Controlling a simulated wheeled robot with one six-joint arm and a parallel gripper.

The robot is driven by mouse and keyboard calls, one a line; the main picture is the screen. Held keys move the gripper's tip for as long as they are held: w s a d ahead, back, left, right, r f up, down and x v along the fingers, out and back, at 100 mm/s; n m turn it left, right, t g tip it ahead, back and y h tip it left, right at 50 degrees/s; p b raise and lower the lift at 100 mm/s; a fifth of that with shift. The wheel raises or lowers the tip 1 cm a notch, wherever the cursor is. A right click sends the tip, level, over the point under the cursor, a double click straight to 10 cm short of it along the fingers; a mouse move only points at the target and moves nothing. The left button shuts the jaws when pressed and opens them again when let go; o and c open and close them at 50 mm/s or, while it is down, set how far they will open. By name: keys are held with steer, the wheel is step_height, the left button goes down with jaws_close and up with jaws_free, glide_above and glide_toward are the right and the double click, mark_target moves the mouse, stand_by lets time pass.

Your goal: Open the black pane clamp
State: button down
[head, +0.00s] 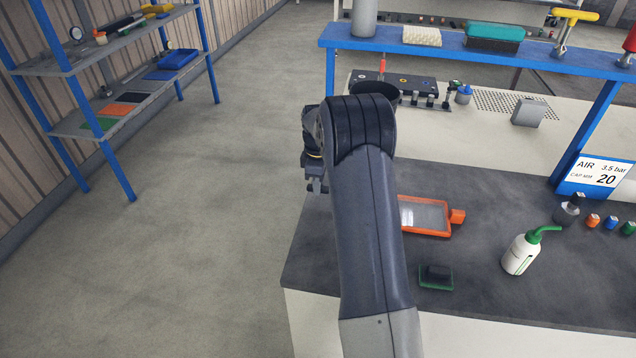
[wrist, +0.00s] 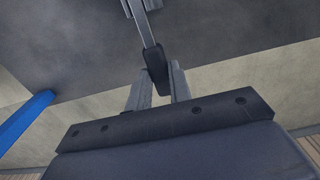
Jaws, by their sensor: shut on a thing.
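In the wrist view my gripper (wrist: 158,78) has its two fingers on either side of the black handle grip (wrist: 153,60) of the clamp, and is shut on it. A thin grey metal lever (wrist: 142,27) runs from this grip to a small metal part at the top edge, where the rest of the clamp is cut off. In the head view my own arm hides the clamp and the gripper's fingertips. Whether the clamp is open or closed cannot be told.
An orange-framed pane (head: 424,216) lies on the dark mat just right of my arm. A black and green block (head: 436,276) and a white bottle with a green spout (head: 520,253) stand nearer. A blue shelf (head: 450,43) spans the back.

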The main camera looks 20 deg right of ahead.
steer(key=shift+d+r, duration=0.1)
steer(key=r+t+y+b, duration=0.1)
steer(key=b, duration=0.1)
steer(key=d+r+t+y+b, duration=0.1)
steer(key=y, duration=0.1)
steer(key=shift+s+d+t+y+b, duration=0.1)
steer(key=shift+s+t+y+b, duration=0.2)
steer(key=shift+s+b, duration=0.1)
steer(key=y+b, duration=0.1)
steer(key=d+r+t+y+b, duration=0.1)
steer(key=b, duration=0.1)
steer(key=shift+s, duration=0.35)
steer(key=shift+s+d+r+t+y+b, duration=0.15)
steer(key=shift+r+t+y+b, duration=0.25)
steer(key=shift+b, duration=0.4)
steer(key=shift+r, duration=0.1)
steer(key=c, duration=1.3)
jaws_free()
steer(key=v, duration=1)
steer(key=shift+s+d+r, duration=0.15)
steer(key=shift+d+r, duration=0.05)
steer(key=shift+d, duration=0.1)
